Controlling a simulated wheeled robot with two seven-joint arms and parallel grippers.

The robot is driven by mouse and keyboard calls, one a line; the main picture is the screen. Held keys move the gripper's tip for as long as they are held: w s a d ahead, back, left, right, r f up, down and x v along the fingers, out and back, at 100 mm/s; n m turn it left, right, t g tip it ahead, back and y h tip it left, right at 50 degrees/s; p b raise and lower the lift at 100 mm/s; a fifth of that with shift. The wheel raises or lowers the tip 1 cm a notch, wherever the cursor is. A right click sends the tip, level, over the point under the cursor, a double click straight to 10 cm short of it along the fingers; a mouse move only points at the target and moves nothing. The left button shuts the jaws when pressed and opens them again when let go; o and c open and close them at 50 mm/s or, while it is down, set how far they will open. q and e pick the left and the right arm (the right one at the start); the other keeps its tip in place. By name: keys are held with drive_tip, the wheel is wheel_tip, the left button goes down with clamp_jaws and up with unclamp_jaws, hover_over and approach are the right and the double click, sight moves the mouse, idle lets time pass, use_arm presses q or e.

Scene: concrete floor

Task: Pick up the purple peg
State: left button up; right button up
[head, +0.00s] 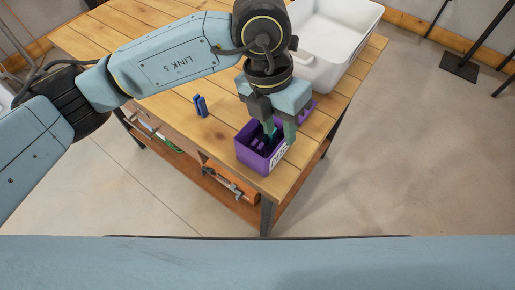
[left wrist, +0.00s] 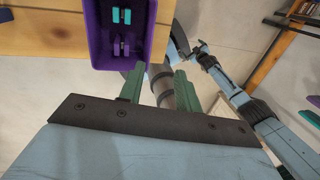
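A purple bin (head: 252,158) with a white label stands near the front corner of the wooden table. In the left wrist view the bin (left wrist: 96,42) holds a purple peg (left wrist: 122,48) and a teal peg (left wrist: 121,16). My left gripper (head: 280,136) points down at the bin in the head view, its fingers partly covering the inside. In the left wrist view its two green fingers (left wrist: 160,88) are apart with no peg between them. My right arm shows in the left wrist view, but its gripper end is too small to read.
The wooden table (head: 165,75) has a blue clip-like object (head: 200,106) left of the bin. Another purple item (head: 307,110) sits partly hidden behind my left gripper. A large white tub (head: 335,45) stands at the back right. An orange object (head: 230,182) is on the lower shelf.

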sight(257, 152)
use_arm(q)
drive_tip(key=w+a+y, duration=0.1)
drive_tip(key=w+a+t, duration=0.1)
drive_tip(key=a, duration=0.1)
drive_tip(key=shift+w+n+y, duration=0.15)
drive_tip(key=shift+n+y, duration=0.15)
drive_tip(key=shift+y, duration=0.1)
wheel_tip(257, 152, down, 7)
drive_tip(key=shift+a+r, duration=0.1)
drive_tip(key=shift+a+f, duration=0.15)
drive_tip(key=shift+f, duration=1.45)
drive_tip(key=shift+a+f, duration=0.1)
drive_tip(key=shift+f, duration=1.45)
drive_tip(key=c, duration=0.7)
